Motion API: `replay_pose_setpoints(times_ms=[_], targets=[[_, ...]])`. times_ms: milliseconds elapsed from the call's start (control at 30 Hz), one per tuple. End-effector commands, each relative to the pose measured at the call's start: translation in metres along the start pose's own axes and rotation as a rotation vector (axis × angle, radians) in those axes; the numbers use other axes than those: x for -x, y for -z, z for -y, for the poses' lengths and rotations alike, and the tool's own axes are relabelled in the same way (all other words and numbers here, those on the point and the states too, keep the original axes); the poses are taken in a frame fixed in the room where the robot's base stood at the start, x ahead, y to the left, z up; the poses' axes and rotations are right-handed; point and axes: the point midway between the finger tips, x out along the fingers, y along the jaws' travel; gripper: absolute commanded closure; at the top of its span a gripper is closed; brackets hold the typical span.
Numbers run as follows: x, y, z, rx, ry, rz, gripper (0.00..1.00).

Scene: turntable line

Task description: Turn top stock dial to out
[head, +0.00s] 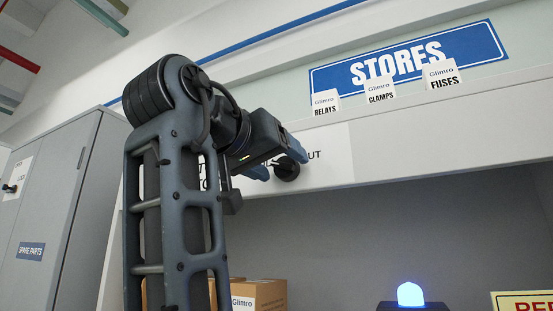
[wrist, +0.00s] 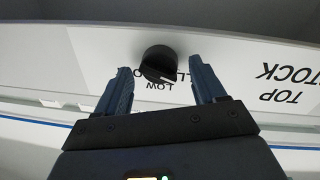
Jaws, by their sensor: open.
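The top stock dial (head: 287,169) is a dark round knob on a white label panel (head: 332,168) on the shelf's front. In the wrist view, the dial (wrist: 157,60) appears upside down with its label, with "LOW" just below it and "TOP STOCK" to the right. Other words beside the dial are partly covered. In the head view, "OUT" shows partly to the right of the dial. My gripper (wrist: 160,76) is open, with one blue finger on each side of the dial. I cannot tell whether the fingers touch it, or the dial's exact setting.
Cards for relays (head: 326,102), clamps (head: 380,91) and fuses (head: 443,75) stand above under a blue STORES sign (head: 408,60). Below are cardboard boxes (head: 262,295) and a lit blue lamp (head: 410,294). A grey cabinet (head: 50,215) stands at the left.

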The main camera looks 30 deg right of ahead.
Motion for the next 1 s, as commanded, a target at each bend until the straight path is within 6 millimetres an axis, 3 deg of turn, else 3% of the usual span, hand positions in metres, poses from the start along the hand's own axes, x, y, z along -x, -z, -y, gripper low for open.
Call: replay_pose_setpoints(times_ms=[100, 667, 1000], targets=[[0.0002, -0.0002, 0.0001, 0.0, 0.0, 0.0, 0.31], [0.0005, -0.0001, 0.0004, 0.001, 0.001, 0.0, 0.85], [0.0008, -0.001, 0.001, -0.048, 0.003, 0.004, 0.85]])
